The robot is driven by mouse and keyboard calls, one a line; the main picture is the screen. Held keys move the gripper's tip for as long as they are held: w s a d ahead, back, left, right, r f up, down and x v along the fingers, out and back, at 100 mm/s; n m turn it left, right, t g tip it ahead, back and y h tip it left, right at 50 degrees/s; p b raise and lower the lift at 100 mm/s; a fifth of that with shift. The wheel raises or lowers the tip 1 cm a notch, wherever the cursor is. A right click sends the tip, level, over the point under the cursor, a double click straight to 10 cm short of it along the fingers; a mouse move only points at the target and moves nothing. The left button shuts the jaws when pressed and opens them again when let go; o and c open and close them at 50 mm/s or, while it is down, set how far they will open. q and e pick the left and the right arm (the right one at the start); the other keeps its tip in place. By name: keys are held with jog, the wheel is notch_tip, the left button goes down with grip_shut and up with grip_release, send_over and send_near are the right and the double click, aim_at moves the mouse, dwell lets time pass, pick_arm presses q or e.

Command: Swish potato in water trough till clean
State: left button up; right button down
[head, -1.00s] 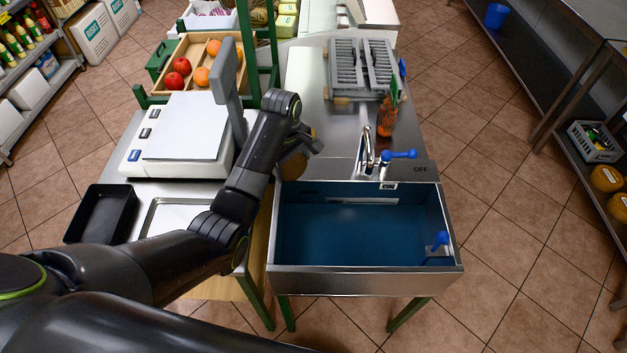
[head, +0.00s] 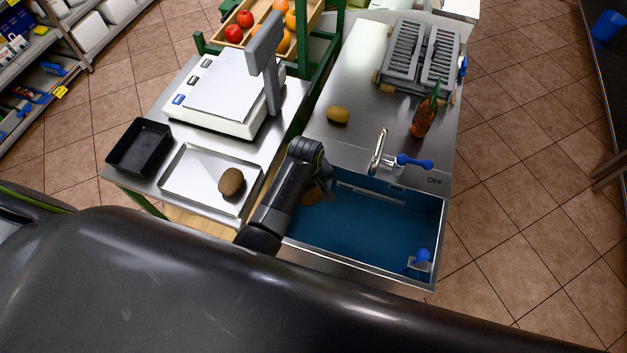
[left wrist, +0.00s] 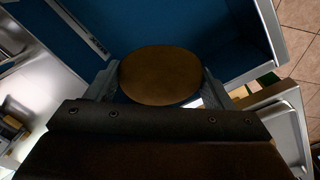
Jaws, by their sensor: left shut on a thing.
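My left gripper (head: 319,192) is at the left end of the blue-lined water trough (head: 430,205), low within its rim. It is shut on a brown oval potato (left wrist: 160,75), with one finger on each side in the left wrist view. In the head view the held potato (head: 312,198) is mostly hidden by the gripper. I cannot tell whether it touches water. A second brown potato (head: 231,181) lies on the metal tray (head: 190,193). A lighter potato (head: 338,115) lies on the steel counter behind the trough. My right gripper is out of view.
A tap (head: 378,150) with a blue lever stands at the trough's back edge. A blue-handled fitting (head: 421,260) sits in the front right corner. A scale (head: 228,92) and black tray (head: 139,147) are left.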

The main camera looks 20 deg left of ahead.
pick_arm(q)
notch_tip(320, 180, down, 18)
jog(key=b, duration=1.3)
jog(key=shift+d+r+b, duration=0.1)
jog(key=shift+r+b, duration=0.05)
jog(key=shift+b, duration=0.15)
notch_tip(320, 180, down, 3)
jog(key=shift+r+b, duration=0.2)
jog(key=shift+b, duration=0.65)
jog(key=shift+f+b, duration=0.35)
jog(key=shift+f, duration=0.25)
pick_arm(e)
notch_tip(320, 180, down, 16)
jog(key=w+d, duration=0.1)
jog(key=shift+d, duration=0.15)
